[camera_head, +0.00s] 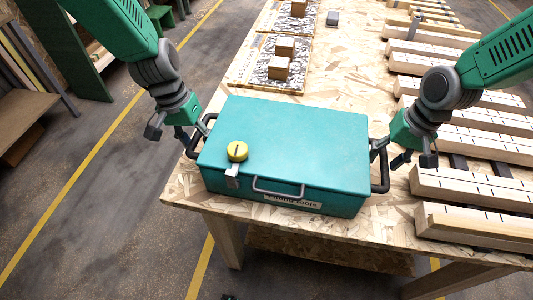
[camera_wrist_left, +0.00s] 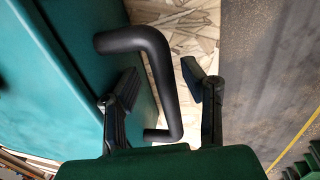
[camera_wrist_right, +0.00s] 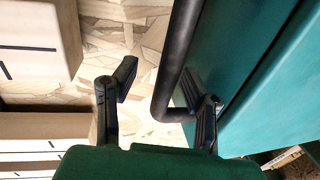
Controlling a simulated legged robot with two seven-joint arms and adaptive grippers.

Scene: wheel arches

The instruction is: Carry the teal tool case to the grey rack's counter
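My left gripper (camera_head: 190,140) is at the case's left side handle. In the left wrist view its open fingers (camera_wrist_left: 160,92) stand on either side of the black handle (camera_wrist_left: 166,75), apart from it. My right gripper (camera_head: 388,162) is at the right side handle (camera_head: 383,170). In the right wrist view its open fingers (camera_wrist_right: 160,88) straddle the black handle (camera_wrist_right: 176,60). The grey rack's counter cannot be made out.
Marked wooden beams (camera_head: 470,188) lie along the table's right side, close to my right arm. Small wooden blocks on silvery boards (camera_head: 278,68) stand behind the case. A green-sided shelf (camera_head: 60,45) stands at the far left. The floor left of the table is clear.

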